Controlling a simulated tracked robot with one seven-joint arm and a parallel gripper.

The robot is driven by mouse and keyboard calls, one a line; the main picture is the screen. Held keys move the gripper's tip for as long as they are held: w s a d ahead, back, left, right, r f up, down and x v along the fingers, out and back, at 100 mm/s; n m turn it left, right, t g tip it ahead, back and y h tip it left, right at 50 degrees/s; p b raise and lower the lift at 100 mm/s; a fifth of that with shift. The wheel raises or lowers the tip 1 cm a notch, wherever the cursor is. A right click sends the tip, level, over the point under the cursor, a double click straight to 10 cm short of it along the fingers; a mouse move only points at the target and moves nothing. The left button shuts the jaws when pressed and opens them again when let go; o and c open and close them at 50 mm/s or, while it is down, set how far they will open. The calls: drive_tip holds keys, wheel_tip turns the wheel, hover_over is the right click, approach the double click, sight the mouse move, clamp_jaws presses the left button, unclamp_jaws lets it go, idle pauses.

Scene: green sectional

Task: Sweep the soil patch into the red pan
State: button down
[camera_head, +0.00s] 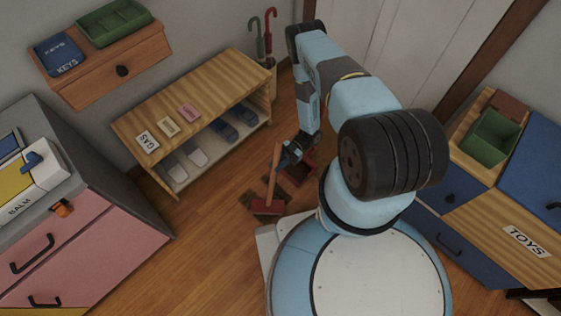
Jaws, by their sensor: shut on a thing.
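My gripper (283,160) is shut on the handle of a small broom (272,183). The broom stands nearly upright, its wide reddish head (268,207) low at the floor. A dark brown soil patch (257,195) lies on the wooden floor around and behind the broom head, which hides part of it. The red pan (298,174) is on the floor to the right of the broom, below my gripper. My gripper and arm partly cover the pan, so I cannot tell what is in it.
A wooden shoe bench (190,112) with labels and slippers stands behind left. An umbrella stand (270,72) is beside it. A pink-drawer cabinet (85,255) is at left, a blue toy cabinet (470,215) at right. Clear floor (190,245) lies left of my base.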

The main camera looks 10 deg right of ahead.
sight(273, 168)
drive_tip(key=shift+s+a, duration=0.35)
drive_tip(key=shift+a, duration=0.15)
drive_tip(key=shift+s+a, duration=0.1)
drive_tip(key=shift+a, duration=0.05)
drive_tip(key=shift+x, duration=1.55)
drive_tip(key=shift+r, duration=0.1)
drive_tip(key=shift+a, duration=0.1)
drive_tip(key=x, duration=0.3)
drive_tip(key=shift+a, duration=0.15)
